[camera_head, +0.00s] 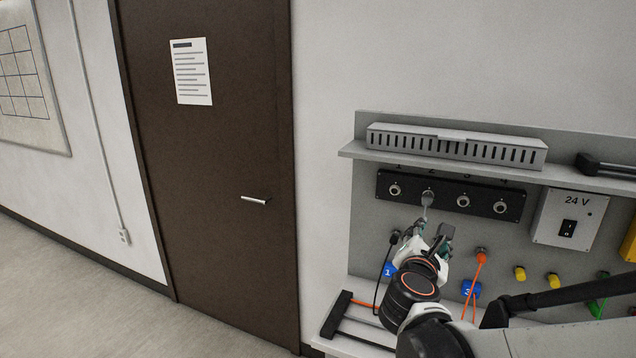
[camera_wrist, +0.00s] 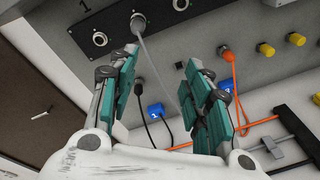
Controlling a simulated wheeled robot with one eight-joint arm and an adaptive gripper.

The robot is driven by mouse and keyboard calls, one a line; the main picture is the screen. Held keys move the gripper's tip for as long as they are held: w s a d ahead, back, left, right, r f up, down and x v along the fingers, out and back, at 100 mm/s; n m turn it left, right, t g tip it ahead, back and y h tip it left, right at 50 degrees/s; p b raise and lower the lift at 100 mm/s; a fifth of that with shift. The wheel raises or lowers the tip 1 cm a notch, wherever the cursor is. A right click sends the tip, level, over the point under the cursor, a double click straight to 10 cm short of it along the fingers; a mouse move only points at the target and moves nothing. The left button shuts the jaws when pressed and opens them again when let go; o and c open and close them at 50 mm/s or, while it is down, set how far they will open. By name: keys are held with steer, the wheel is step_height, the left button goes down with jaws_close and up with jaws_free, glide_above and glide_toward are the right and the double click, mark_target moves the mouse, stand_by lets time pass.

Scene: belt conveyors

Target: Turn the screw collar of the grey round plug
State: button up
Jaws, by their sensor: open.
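The grey round plug (camera_head: 428,196) sits in socket 2 of the black socket panel (camera_head: 478,205). It also shows at the top of the wrist view (camera_wrist: 138,21), with its grey cable (camera_wrist: 160,68) running down between my fingers. My gripper (camera_head: 426,236) is just below the panel in the head view. In the wrist view my gripper (camera_wrist: 160,62) is open, with its teal fingers wide apart and apart from the plug. The screw collar is too small to make out clearly.
Sockets 1, 3 and 4 look empty. Beside my gripper are a black plug (camera_wrist: 139,84) with a black cable and an orange cable (camera_head: 477,270) in the grey board. Blue tags (camera_head: 470,289), yellow knobs (camera_head: 520,273) and a 24 V box (camera_head: 568,218) are nearby.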

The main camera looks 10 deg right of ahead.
mark_target(426, 205)
steer(key=w+d+n, duration=0.1)
steer(key=w+d, duration=0.1)
steer(key=w, duration=0.2)
steer(key=w+d+r+n+t+b, duration=0.1)
steer(key=w+d+n, duration=0.1)
steer(key=w, duration=0.3)
steer(key=w+d+n+b, duration=0.1)
steer(key=w+d+n, duration=0.1)
steer(key=w, duration=0.3)
steer(key=shift+w+d+r+t, duration=0.15)
steer(key=shift+d+r+t, duration=0.1)
steer(key=shift+d+t, duration=0.2)
jaws_close()
